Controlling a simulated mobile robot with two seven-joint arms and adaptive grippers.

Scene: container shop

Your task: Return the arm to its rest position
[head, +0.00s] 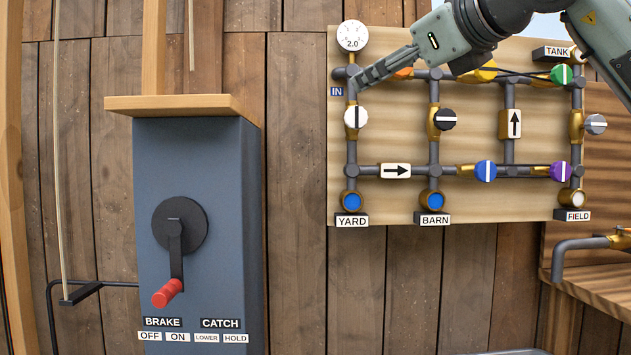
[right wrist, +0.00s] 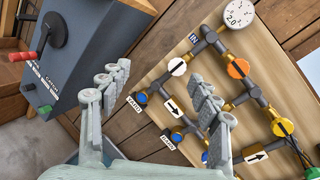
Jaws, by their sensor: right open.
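My right arm reaches in from the upper right in the head view. Its gripper (head: 362,80) is in front of the upper left of the pipe board (head: 390,215), near the IN label. In the right wrist view the right gripper (right wrist: 160,95) is open, with its two fingers wide apart and nothing between them. Contact with the pipes cannot be told. The gripper and arm partly cover an orange knob (head: 403,73) and a yellow knob (head: 484,71). My left gripper is in neither view.
The board carries a gauge (head: 352,36), a white knob (head: 356,117), a black knob (head: 446,119), a blue knob (head: 485,170) and others. A blue-grey winch box (head: 155,250) with a red-handled crank (head: 168,293) stands left. A spout (head: 580,245) juts out lower right.

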